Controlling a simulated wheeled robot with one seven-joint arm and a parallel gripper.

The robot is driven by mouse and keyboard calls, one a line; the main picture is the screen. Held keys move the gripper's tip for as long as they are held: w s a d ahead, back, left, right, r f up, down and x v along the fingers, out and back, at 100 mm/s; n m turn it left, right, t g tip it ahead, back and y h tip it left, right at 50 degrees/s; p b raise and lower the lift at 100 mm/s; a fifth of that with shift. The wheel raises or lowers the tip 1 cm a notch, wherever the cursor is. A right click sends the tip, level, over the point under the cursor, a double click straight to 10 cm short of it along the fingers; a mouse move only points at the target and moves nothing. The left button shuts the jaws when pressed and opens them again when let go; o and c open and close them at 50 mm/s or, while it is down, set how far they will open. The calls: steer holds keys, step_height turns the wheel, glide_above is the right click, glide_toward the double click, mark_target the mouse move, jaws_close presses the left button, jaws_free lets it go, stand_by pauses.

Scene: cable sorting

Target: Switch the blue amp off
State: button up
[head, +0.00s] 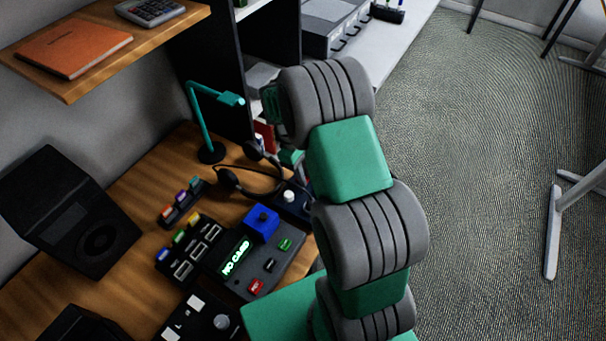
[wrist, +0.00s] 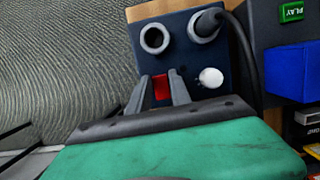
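The blue amp is a dark navy box (wrist: 215,98) in the wrist view. It has a red switch (wrist: 161,88), a white knob (wrist: 211,78), an empty round socket (wrist: 155,39) and a second socket with a black plug (wrist: 206,23) in it. In the head view the amp (head: 298,208) is partly hidden behind my arm. My gripper (wrist: 159,76) is open a little and empty. Its two grey fingertips lie on either side of the red switch in the wrist view. I cannot tell whether they touch the amp. The switch's setting is unclear.
A player with a "NO CARD" screen (head: 236,257) and a blue block (head: 261,221) stands beside the amp. A black headset (head: 229,180), a teal lamp (head: 203,123), card racks (head: 182,203) and a speaker (head: 70,215) crowd the desk (head: 137,190). Open floor lies right.

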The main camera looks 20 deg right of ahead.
steer(key=o, duration=0.4)
steer(key=v, duration=0.7)
steer(key=shift+r+b, duration=0.3)
steer(key=shift+r, duration=0.05)
steer(key=s+a+r+m+t, duration=0.2)
steer(key=s+a+r, duration=0.1)
steer(key=s+r, duration=0.1)
steer(key=s+a+r+m+t+y, duration=0.1)
steer(key=s+a+r+m+t, duration=0.1)
steer(key=s+a+r, duration=0.1)
steer(key=s+a+r+m+t, duration=0.2)
steer(key=s+a+r, duration=0.2)
steer(key=s, duration=0.3)
steer(key=shift+s+r+m+y, duration=0.25)
steer(key=shift+r+m+y, duration=0.05)
steer(key=shift+r, duration=0.3)
